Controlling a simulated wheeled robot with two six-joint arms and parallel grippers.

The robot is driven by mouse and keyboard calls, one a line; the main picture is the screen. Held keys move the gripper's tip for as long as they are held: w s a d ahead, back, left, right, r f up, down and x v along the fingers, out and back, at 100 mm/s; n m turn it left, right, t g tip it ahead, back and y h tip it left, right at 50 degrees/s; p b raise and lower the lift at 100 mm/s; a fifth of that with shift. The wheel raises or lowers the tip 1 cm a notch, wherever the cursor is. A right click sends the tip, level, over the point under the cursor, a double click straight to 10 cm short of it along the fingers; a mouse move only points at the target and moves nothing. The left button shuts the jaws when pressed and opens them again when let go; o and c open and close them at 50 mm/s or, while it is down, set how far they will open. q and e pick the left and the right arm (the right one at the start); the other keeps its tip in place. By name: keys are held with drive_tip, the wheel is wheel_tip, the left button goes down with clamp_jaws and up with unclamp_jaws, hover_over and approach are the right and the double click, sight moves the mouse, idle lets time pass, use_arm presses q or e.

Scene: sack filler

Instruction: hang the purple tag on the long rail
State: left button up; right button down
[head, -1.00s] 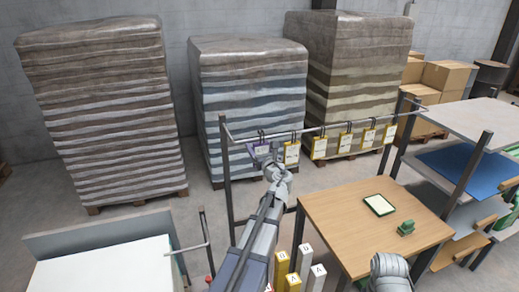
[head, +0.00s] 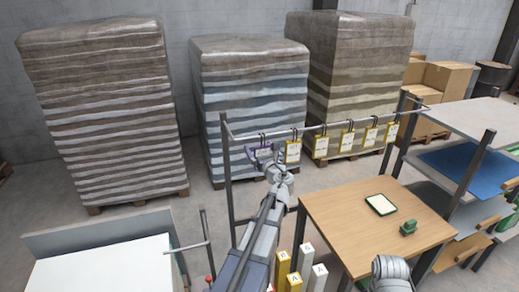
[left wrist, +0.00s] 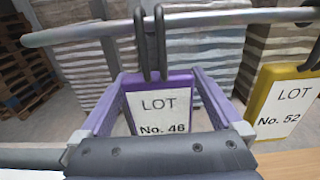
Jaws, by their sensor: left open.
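The purple tag (head: 262,153), marked LOT No. 46, is at the left end of the long rail (head: 345,122). In the left wrist view the purple tag (left wrist: 128,99) is upright, and its two black hooks (left wrist: 150,45) reach up across the rail (left wrist: 210,19). My left gripper (left wrist: 158,80) is open, with one finger on each side of the tag. In the head view the left gripper (head: 267,158) is at the tag, covering part of it. My right gripper is not in view; only a grey part of that arm shows at the bottom.
Several yellow tags (head: 321,146) hang along the rail to the right; the nearest, No. 52 (left wrist: 285,105), is close to my right-hand finger. A wooden table (head: 345,215) holds a green-edged pad (head: 381,205) and a green stamp (head: 408,228). Wrapped pallets stand behind.

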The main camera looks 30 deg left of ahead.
use_arm(q)
drive_tip(key=v, duration=0.8)
drive_tip(key=shift+f, duration=0.1)
drive_tip(key=s+d+f+n+g+h, duration=0.3)
drive_tip(key=s+d+f+n, duration=0.2)
drive_tip(key=d+f+n, duration=0.3)
drive_tip(key=s+d+f+n+g+h, duration=0.3)
drive_tip(key=s+d+f+n+h, duration=0.15)
drive_tip(key=d+f+n, duration=0.35)
drive_tip(key=s+d+f+n+g+h, duration=0.2)
drive_tip(key=s+d+f+n, duration=0.1)
drive_tip(key=s+d, duration=0.4)
drive_tip(key=s+d+f+n+g+h+b, duration=0.1)
drive_tip(key=s+d+f+n+g+h, duration=0.2)
drive_tip(key=s+d, duration=0.4)
drive_tip(key=d+f, duration=0.1)
drive_tip(key=d, duration=0.2)
drive_tip(key=shift+s+g, duration=0.3)
drive_tip(key=shift+s, duration=0.1)
